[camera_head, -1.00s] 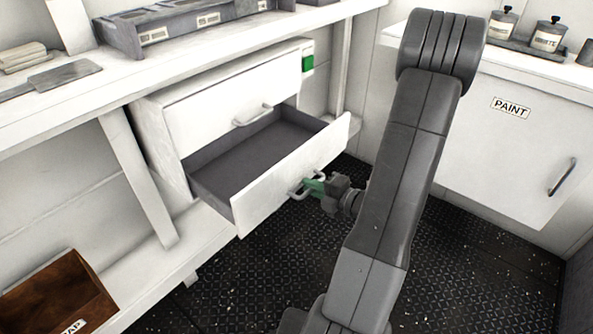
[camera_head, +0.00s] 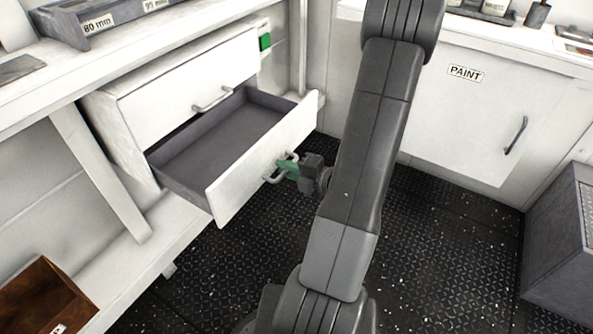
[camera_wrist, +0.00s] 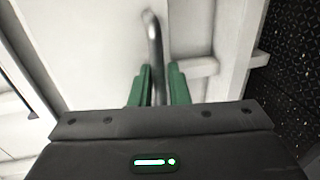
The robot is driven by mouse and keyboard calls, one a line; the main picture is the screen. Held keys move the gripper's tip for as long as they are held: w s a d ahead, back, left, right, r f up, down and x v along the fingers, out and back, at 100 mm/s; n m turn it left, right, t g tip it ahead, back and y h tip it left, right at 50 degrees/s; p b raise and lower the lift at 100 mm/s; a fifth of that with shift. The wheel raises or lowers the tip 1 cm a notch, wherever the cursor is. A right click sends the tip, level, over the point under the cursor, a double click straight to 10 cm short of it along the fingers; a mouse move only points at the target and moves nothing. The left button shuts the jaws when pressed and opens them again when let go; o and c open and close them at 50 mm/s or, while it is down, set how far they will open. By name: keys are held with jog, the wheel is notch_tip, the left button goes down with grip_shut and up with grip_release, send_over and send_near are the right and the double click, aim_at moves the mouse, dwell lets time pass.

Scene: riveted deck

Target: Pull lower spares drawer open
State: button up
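The lower spares drawer (camera_head: 262,165) is a white-fronted drawer with a grey inside, and it stands well out from its cabinet under the bench. Its inside looks empty. Its pale metal bar handle (camera_head: 268,180) is on the front face, and the bar shows in the wrist view (camera_wrist: 153,40). My gripper (camera_head: 287,170) has green fingers at the handle. In the wrist view the fingers (camera_wrist: 160,88) lie close on either side of the bar, shut on it. The upper drawer (camera_head: 185,90) is closed, with its own handle (camera_head: 213,100).
A white cabinet marked PAINT (camera_head: 463,120) stands at the back right. A grey box-like unit (camera_head: 560,240) is at the right edge. A brown bin (camera_head: 42,300) sits on the low shelf at left. Dark patterned floor (camera_head: 235,270) is clear in front of the drawer.

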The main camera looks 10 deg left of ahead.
jog(key=p+v, duration=0.3)
jog(key=v, duration=1)
jog(key=shift+d, duration=0.3)
jog(key=shift+s+a, duration=0.1)
jog(key=shift+s, duration=0.05)
jog(key=b+x, duration=0.3)
jog(key=x, duration=1)
jog(key=shift+w+a, duration=0.2)
jog(key=shift+a, duration=0.1)
jog(key=shift+s, duration=0.1)
